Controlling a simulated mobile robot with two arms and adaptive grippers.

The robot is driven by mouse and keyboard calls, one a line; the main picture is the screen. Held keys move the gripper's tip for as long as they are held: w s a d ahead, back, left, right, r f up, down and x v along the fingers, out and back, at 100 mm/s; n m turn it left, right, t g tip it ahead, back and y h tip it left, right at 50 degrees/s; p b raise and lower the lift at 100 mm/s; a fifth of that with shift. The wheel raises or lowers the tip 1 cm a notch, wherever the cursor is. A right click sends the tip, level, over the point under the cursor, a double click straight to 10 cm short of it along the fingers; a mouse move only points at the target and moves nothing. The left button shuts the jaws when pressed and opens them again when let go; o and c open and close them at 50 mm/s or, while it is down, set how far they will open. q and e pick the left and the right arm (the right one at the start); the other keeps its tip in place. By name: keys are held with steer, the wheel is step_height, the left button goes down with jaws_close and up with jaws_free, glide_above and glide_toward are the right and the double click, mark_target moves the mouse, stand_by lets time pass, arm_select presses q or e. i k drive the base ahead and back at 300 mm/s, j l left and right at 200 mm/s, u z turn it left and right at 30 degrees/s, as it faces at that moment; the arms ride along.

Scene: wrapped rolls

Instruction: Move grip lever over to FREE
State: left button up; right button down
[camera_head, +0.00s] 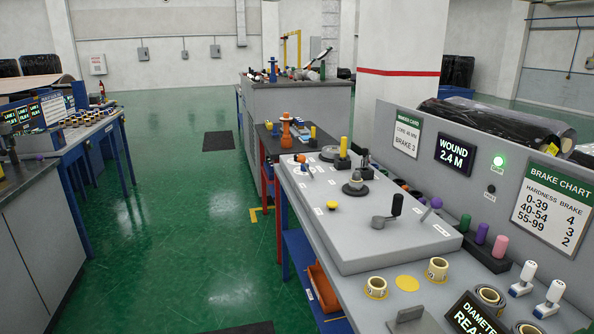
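The grey control panel (350,235) lies on the bench at the right. It carries a crank with an upright black handle (397,205), a slim lever with a purple-grey tip (433,206) beside a small white label (443,230), a yellow push button (331,206), a dark round knob (355,185) and small orange and blue controls (304,162) at its far left. The labels are too small to read, so I cannot tell which control is the grip lever or where FREE is marked. Neither of my grippers shows in this view.
Rolls (437,269), a yellow disc (406,283) and white-handled tools (523,278) crowd the bench front. A back panel holds a WOUND 2.4 M display (454,155), a lit green lamp (498,161) and a brake chart (551,205). The green floor (180,230) at left is open.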

mark_target(302, 158)
steer(key=k, duration=0.3)
steer(key=i+j, duration=0.3)
steer(key=i, duration=0.15)
steer(key=i+j+u, duration=0.15)
steer(key=i+j, duration=0.15)
steer(key=i, duration=0.15)
steer(key=i+j, duration=0.25)
steer(key=i, duration=0.2)
steer(key=i+j+u, duration=0.15)
steer(key=i, duration=0.3)
steer(key=i+j, duration=0.3)
steer(key=i, duration=0.2)
